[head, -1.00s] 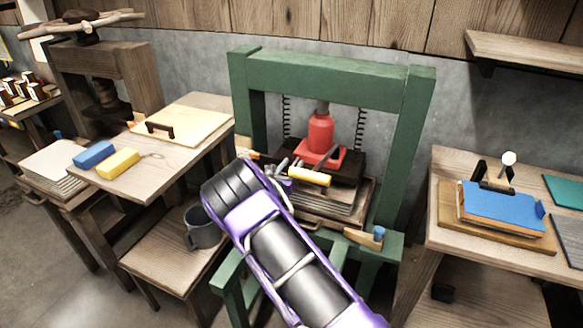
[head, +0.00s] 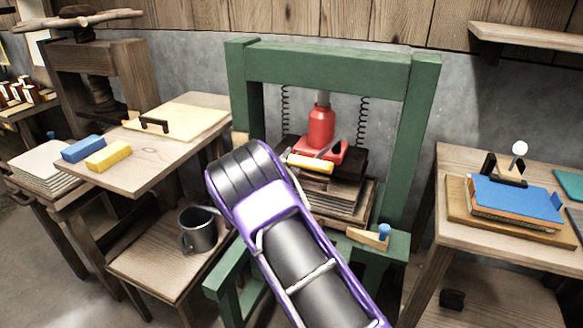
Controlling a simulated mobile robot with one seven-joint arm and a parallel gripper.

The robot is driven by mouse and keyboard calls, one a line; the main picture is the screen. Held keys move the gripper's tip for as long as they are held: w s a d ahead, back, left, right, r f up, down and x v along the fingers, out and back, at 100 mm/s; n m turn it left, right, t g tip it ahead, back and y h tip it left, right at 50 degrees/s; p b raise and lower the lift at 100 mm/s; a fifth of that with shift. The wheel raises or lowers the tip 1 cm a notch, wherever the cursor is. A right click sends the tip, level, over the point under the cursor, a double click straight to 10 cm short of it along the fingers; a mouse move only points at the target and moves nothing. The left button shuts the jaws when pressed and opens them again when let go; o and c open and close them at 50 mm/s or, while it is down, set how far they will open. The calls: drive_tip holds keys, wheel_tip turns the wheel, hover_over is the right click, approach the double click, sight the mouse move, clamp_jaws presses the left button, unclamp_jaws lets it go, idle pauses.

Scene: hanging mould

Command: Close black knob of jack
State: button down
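The red jack (head: 321,128) stands upright under the top beam of the green press frame (head: 330,70). Its grey ram (head: 323,98) rises towards the beam. A dark lever (head: 335,146) slants from the jack's base. I cannot make out the black knob; it is too small or hidden. A yellow cylinder (head: 311,163) sits in front of the jack's base, over the pressed stack (head: 340,198). My purple and black arm crosses the lower middle, in front of the press's left side. My gripper is hidden behind it, so its opening does not show.
A grey mug (head: 197,230) stands on the low wooden stool. Blue (head: 83,148) and yellow (head: 108,155) blocks lie on the left table. A wooden wedge with a blue knob (head: 372,237) rests on the press's front rail. The right table (head: 450,165) holds a blue-topped stack.

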drive_tip(key=m, duration=0.3)
drive_tip(key=shift+d+m, duration=0.15)
drive_tip(key=shift+m, duration=0.25)
drive_tip(key=shift+f+m, duration=0.1)
drive_tip(key=shift+m, duration=1.4)
drive_tip(key=shift+c, duration=1.6)
unclamp_jaws()
